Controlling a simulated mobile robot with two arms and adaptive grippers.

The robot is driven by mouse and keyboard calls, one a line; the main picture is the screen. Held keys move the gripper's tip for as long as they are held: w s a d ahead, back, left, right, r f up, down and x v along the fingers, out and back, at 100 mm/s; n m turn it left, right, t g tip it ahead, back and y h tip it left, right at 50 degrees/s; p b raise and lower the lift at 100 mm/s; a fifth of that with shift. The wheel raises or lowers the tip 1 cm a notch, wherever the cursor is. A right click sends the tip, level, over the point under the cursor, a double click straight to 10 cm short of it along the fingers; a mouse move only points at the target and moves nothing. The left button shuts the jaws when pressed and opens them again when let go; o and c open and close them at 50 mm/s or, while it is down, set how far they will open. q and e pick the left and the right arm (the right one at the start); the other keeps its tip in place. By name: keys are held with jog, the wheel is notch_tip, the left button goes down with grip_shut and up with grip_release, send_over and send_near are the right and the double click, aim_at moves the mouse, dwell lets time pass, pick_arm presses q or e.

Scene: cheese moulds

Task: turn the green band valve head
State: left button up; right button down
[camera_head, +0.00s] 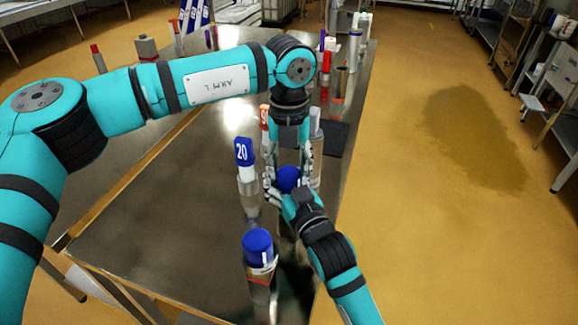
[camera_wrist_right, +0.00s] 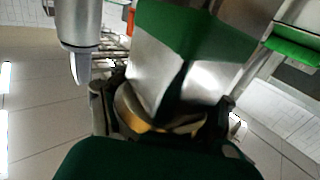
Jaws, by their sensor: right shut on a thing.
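The green band valve head (camera_wrist_right: 195,30) is a metal body with a green band, large and close in the right wrist view. Its polished metal shows below the band, between the dark finger parts of my right gripper (camera_wrist_right: 165,118). My right gripper is shut on it. In the head view my right gripper (camera_head: 284,203) reaches in from the lower right beside a blue-topped piece (camera_head: 288,178); I cannot make out the green band there. My left gripper (camera_head: 289,186) points down from above, fingers on either side of the blue top. Whether they touch it is hidden.
On the dark table (camera_head: 150,190) a blue-topped cylinder (camera_head: 258,245) stands in front, and a blue tag marked 20 (camera_head: 243,152) stands on a cylinder to the left. An orange tag (camera_head: 264,117) and a red-topped piece (camera_head: 326,65) stand behind.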

aim_at(290, 170)
pick_arm(q)
jog(key=c, duration=0.6)
jog(key=shift+m, duration=1.6)
jog(key=o, duration=1.2)
jog(key=shift+d, duration=0.1)
notch_tip(290, 170, up, 12)
pick_arm(e)
jog(key=shift+c, duration=1.2)
grip_release()
